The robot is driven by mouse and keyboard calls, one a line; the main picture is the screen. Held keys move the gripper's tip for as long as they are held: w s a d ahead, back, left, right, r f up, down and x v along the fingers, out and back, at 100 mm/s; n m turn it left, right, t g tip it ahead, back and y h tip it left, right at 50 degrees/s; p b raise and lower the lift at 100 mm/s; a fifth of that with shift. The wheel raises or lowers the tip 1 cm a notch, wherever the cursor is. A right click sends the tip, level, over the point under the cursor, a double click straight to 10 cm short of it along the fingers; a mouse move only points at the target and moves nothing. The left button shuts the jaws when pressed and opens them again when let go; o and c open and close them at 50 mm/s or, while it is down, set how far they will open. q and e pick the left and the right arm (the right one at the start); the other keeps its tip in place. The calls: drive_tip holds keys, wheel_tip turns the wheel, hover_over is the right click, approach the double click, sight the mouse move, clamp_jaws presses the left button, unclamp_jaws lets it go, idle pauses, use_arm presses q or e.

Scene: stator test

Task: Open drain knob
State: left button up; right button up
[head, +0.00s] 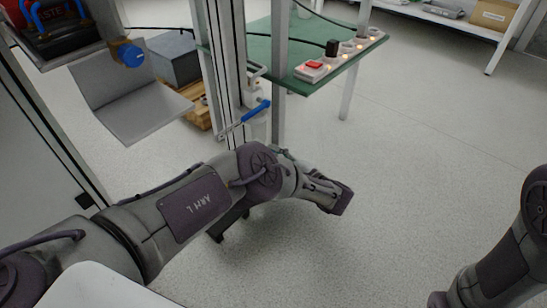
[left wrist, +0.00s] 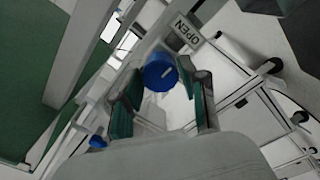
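A round blue knob (left wrist: 160,72) with a pale mark on its face shows in the left wrist view, just below a white label reading OPEN (left wrist: 187,31). My left gripper (left wrist: 168,84) is open, with its green-padded fingers to either side of the knob in the picture. I cannot tell whether the fingers touch it or stop short of it. In the head view, my left arm reaches across the middle, and I cannot make out its gripper. A blue knob (head: 131,55) and a blue lever handle (head: 256,111) also show there. My right gripper is out of view.
A green shelf (head: 262,48) carries a power strip with a red switch (head: 314,66). Metal posts stand beside it. A grey metal tray (head: 118,95) is at the left. The floor at right is clear.

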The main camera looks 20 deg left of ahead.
use_arm(q)
drive_tip(key=shift+o, duration=1.3)
drive_tip(key=shift+d, duration=0.1)
drive_tip(key=v, duration=0.7)
drive_tip(key=shift+s+d, duration=0.1)
drive_tip(key=shift+d, duration=0.05)
